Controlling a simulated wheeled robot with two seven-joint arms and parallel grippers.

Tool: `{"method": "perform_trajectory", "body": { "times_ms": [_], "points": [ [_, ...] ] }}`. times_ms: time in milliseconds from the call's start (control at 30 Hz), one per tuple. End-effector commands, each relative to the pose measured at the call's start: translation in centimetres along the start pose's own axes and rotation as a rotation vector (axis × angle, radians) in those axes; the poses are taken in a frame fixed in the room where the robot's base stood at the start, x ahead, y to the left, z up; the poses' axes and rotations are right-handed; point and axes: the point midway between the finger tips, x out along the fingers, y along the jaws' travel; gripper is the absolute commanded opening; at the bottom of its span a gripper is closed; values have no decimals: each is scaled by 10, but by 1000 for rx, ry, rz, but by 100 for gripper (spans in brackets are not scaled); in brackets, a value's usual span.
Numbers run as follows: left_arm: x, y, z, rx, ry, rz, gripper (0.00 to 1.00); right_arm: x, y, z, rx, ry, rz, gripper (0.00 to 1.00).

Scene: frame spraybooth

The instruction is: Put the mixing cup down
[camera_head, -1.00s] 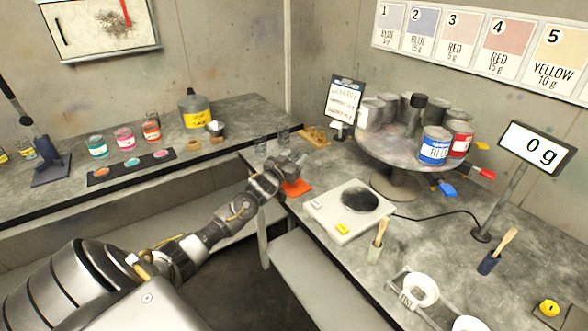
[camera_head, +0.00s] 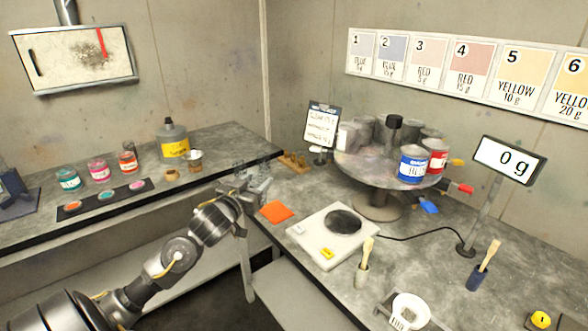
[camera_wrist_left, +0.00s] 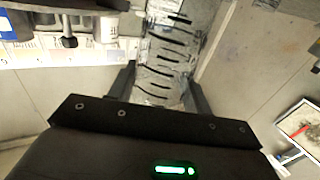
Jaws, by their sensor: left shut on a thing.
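My left gripper (camera_head: 258,187) is above the near edge of the bench, up and left of a flat orange square (camera_head: 277,211) in the head view. In the left wrist view, a clear cup with dark graduation marks, the mixing cup (camera_wrist_left: 168,58), sits between the two fingers (camera_wrist_left: 160,92), and the gripper is shut on it. In the head view the cup is small and hard to make out against the grey bench. Whether its base touches anything cannot be seen. My right gripper is not in view.
A scale (camera_head: 312,242) stands right of the orange square, with a turntable (camera_head: 400,175) of paint cans behind it. A wooden rack (camera_head: 294,160) and a sign (camera_head: 321,124) stand behind the gripper.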

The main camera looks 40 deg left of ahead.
Motion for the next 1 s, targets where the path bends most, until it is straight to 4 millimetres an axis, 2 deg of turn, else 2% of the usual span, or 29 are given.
{"method": "perform_trajectory", "body": {
  "times_ms": [267,367,467,600,700,800,1000],
  "points": [
    [0,1,-4,-1,3,1,25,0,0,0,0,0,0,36],
    [-7,18,-4,-4,1,27,25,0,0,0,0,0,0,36],
    [-19,48,11,-11,-2,61,25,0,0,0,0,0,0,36],
    [-45,105,34,-17,-1,117,25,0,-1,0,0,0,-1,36],
    [-65,146,44,-19,0,148,25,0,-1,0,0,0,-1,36],
    [-83,178,47,-18,1,165,25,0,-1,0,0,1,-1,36],
    [-106,220,47,-11,0,178,25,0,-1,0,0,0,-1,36]
  ]
}}
